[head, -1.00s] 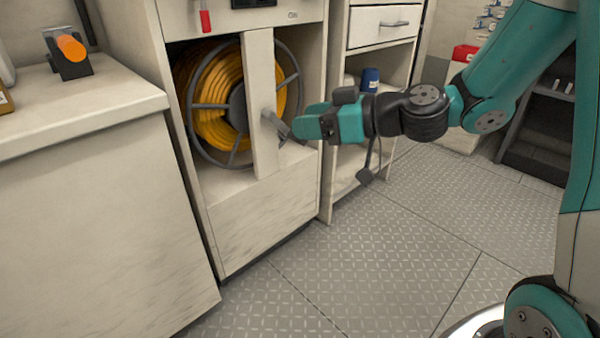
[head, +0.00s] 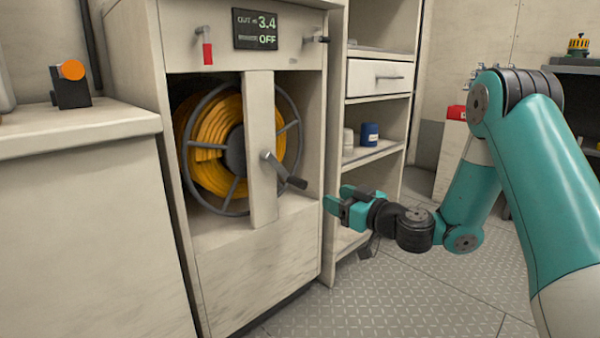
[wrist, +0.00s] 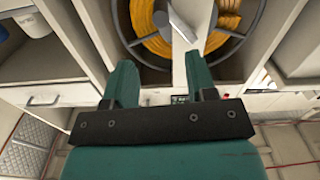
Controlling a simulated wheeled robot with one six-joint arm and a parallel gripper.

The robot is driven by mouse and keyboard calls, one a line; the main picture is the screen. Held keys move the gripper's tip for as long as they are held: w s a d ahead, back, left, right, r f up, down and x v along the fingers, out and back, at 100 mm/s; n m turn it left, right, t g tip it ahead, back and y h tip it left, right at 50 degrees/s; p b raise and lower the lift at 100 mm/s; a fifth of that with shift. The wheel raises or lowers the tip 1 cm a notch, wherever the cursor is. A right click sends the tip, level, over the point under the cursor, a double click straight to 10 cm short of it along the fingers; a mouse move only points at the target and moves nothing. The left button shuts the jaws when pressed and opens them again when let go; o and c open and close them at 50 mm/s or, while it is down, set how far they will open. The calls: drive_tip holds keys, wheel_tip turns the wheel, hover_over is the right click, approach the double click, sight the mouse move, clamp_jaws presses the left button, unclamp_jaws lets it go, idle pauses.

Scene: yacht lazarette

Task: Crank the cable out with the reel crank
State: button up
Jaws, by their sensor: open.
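The reel crank (head: 284,172) sticks out from the white upright in front of the cable reel, its dark grip pointing down to the right. The reel (head: 286,118) has a grey spoked rim and carries yellow cable (head: 210,150).
A red-handled lever (head: 207,46) and a small dark knob (head: 318,39) are on the panel above the reel. A shelf unit with a drawer (head: 378,77) and a blue can (head: 369,133) stands to the right. An orange-ended device (head: 70,82) sits on the left counter. The floor in front is clear.

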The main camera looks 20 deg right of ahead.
sight(308, 186)
drive_tip(key=p+x, duration=0.2)
drive_tip(key=p, duration=0.2)
drive_tip(key=p+x, duration=0.2)
drive_tip(key=p, duration=0.2)
drive_tip(key=p+x, duration=0.3)
drive_tip(key=p, duration=0.1)
drive_tip(key=shift+r, duration=0.35)
drive_tip(key=x, duration=0.3)
drive_tip(key=p+x, duration=0.1)
drive_tip(key=x, duration=0.1)
drive_tip(key=shift+s+a+f, duration=0.1)
drive_tip(key=shift+f, duration=0.3)
drive_tip(key=shift+w+a, duration=0.15)
drive_tip(key=shift+w, duration=0.35)
clamp_jaws()
